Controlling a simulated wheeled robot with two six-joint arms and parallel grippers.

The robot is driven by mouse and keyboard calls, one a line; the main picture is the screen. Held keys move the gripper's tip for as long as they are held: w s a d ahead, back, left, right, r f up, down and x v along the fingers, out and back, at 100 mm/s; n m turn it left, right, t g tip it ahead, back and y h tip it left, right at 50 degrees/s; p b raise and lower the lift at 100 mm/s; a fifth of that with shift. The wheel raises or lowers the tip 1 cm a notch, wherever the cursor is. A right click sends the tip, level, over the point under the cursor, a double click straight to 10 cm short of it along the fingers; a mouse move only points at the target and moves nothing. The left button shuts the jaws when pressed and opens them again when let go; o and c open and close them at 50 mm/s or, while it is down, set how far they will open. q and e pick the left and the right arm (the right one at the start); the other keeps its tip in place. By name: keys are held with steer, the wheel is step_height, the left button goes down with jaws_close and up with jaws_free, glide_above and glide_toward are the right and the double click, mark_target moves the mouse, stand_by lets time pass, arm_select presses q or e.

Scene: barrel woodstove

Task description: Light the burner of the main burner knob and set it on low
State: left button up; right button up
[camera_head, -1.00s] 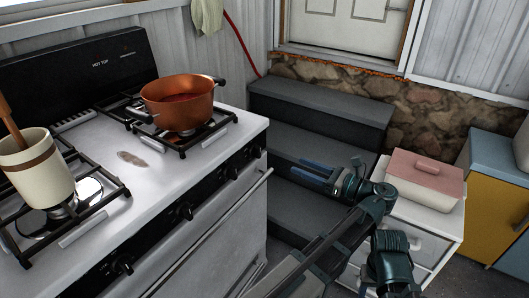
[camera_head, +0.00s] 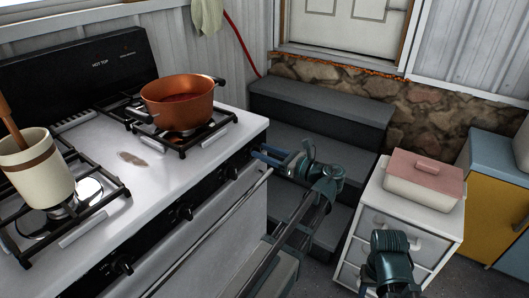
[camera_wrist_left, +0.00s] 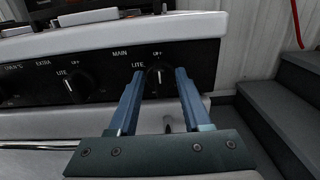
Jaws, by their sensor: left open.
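The main burner knob (camera_wrist_left: 158,77) is black and sits on the stove's dark front panel under the label MAIN. Its pale mark points up toward OFF; LITE is printed to its left. In the left wrist view my left gripper (camera_wrist_left: 156,74) is open, with one blue finger on each side of the knob. I cannot tell whether either finger touches it. In the head view my left gripper (camera_head: 262,154) is at the right end of the stove front and covers that part of the panel.
A copper pot (camera_head: 180,101) stands on the far right grate, and a cream crock (camera_head: 36,170) on the left. The extra knob (camera_wrist_left: 77,86) is left of the main knob. An oven handle (camera_head: 215,228) runs below. Dark steps (camera_head: 320,110) and a white drawer unit (camera_head: 395,238) stand to the right.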

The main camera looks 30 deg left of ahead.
arm_select(q)
jaws_close()
stand_by(0.3)
steer(key=shift+n, duration=0.3)
steer(key=n, duration=0.5)
steer(key=shift+s+f, duration=0.1)
steer(key=shift+s, duration=0.15)
steer(key=n, duration=0.4)
steer(key=shift+s+f+n, duration=0.15)
steer(key=shift+s+n, duration=0.05)
steer(key=shift+n, duration=0.5)
jaws_free()
